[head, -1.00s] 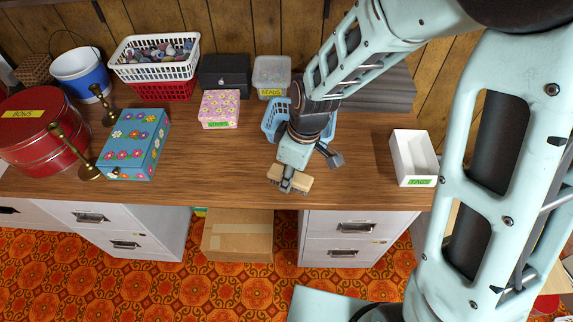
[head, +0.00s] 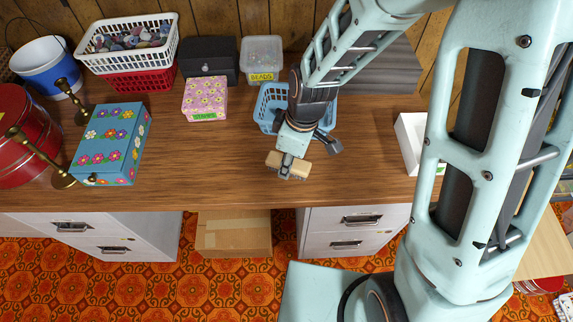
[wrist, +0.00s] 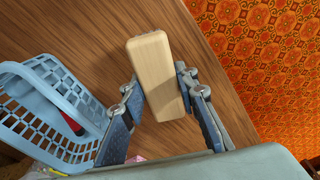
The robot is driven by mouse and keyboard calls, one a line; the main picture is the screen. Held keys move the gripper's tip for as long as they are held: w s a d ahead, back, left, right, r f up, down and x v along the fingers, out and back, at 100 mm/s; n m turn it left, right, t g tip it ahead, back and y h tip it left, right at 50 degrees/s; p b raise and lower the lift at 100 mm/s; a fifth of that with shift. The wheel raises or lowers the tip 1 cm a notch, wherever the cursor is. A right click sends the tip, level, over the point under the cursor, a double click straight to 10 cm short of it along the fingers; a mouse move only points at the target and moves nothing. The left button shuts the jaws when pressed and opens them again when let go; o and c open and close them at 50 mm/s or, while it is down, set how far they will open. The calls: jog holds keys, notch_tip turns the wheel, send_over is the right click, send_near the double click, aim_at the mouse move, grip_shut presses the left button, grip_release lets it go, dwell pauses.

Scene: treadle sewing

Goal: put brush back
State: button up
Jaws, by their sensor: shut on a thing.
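The brush (head: 272,159) shows as a pale wooden block crosswise in my gripper (head: 288,168). In the wrist view the block (wrist: 152,60) sits between both dark fingers (wrist: 160,95), which close on its sides. A light blue basket (head: 265,115) stands just behind, partly hidden by my arm. In the wrist view the basket (wrist: 25,85) is left of the fingers, with something red inside.
A pink flowered box (head: 205,98), a clear bead tub (head: 262,55) and a black box (head: 208,58) stand behind. A blue flowered box (head: 110,145) and brass candlesticks (head: 40,155) are left. A white tray (head: 408,145) is right, partly hidden. The table's middle is bare.

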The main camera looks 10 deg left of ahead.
aim_at(295, 162)
jog(key=shift+w+a+f+b, duration=0.1)
jog(key=shift+w+f+b, duration=0.1)
jog(key=shift+f+b, duration=1.25)
jog(key=shift+f+p, duration=0.3)
jog(key=shift+f, duration=0.05)
jog(key=shift+f, duration=0.15)
jog(key=o, duration=1.1)
jog(key=shift+r, duration=0.2)
jog(key=r, duration=0.4)
jog(key=d+r+p, duration=0.1)
jog(key=r, duration=0.3)
jog(key=r+p, duration=0.1)
jog(key=r, duration=0.3)
jog(key=shift+s+d, duration=0.15)
jog(key=shift+d, duration=0.25)
